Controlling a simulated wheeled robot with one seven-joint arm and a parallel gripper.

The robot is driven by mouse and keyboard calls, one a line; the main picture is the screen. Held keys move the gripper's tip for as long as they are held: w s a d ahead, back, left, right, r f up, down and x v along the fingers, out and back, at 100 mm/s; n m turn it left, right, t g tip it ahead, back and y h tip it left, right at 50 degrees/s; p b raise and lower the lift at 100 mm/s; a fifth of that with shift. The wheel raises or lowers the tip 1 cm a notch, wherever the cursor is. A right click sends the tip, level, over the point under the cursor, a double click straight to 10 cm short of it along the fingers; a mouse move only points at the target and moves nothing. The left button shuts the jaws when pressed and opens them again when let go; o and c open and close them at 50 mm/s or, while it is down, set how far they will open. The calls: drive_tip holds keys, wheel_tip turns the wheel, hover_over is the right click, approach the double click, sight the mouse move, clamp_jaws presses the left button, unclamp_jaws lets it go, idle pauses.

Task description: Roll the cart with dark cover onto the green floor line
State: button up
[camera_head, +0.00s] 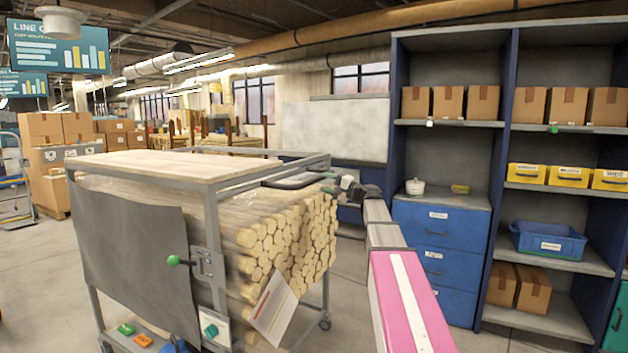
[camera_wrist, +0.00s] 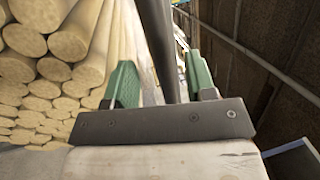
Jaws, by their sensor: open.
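The cart (camera_head: 213,235) stands at centre left in the head view. It has a grey metal frame, a pale wooden top (camera_head: 165,163), a dark grey cover (camera_head: 135,260) on its near left side, and a load of round wooden rods (camera_head: 290,240). My gripper (camera_head: 338,184) is at the cart's far right upper side, small in this view. In the wrist view my gripper (camera_wrist: 160,78) is open, its green fingers on either side of a dark bar (camera_wrist: 163,45). A gap shows beside the bar. The wooden rods (camera_wrist: 55,68) are to the left. I see no green floor line.
Blue shelving (camera_head: 502,140) with cardboard boxes and a blue drawer cabinet (camera_head: 440,240) stand close on the right. Stacked boxes (camera_head: 75,130) and a hand truck (camera_head: 12,190) are at the far left. Bare floor (camera_head: 40,270) lies left of the cart.

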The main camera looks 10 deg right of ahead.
sight(320, 180)
drive_tip(key=shift+x, duration=3.2)
clamp_jaws()
